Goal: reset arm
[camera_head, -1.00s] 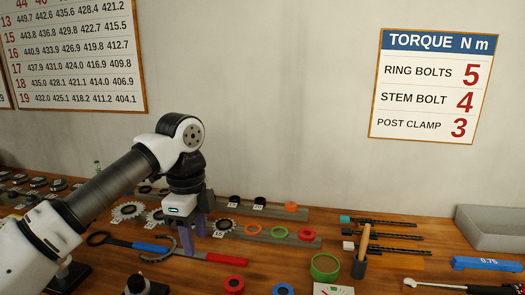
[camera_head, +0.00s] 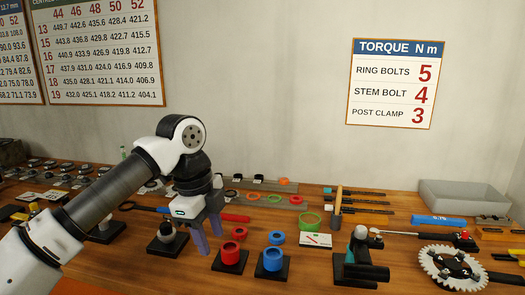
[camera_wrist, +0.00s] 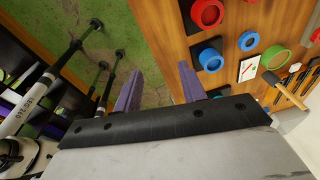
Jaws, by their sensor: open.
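My gripper (camera_head: 208,238) has two purple fingers spread apart with nothing between them. In the head view it hangs at the end of my bent arm, pointing down, in front of the bench. In the wrist view the open fingers (camera_wrist: 158,85) point toward green floor, with the bench edge close to the right finger. No object is held.
The wooden bench (camera_head: 315,222) carries a red cup (camera_head: 231,258), a blue cup (camera_head: 271,260), a green ring (camera_head: 309,220), a hammer (camera_head: 337,205), a chainring (camera_head: 452,268) and a grey tray (camera_head: 460,198). Black-and-white bars (camera_wrist: 45,95) stand left in the wrist view.

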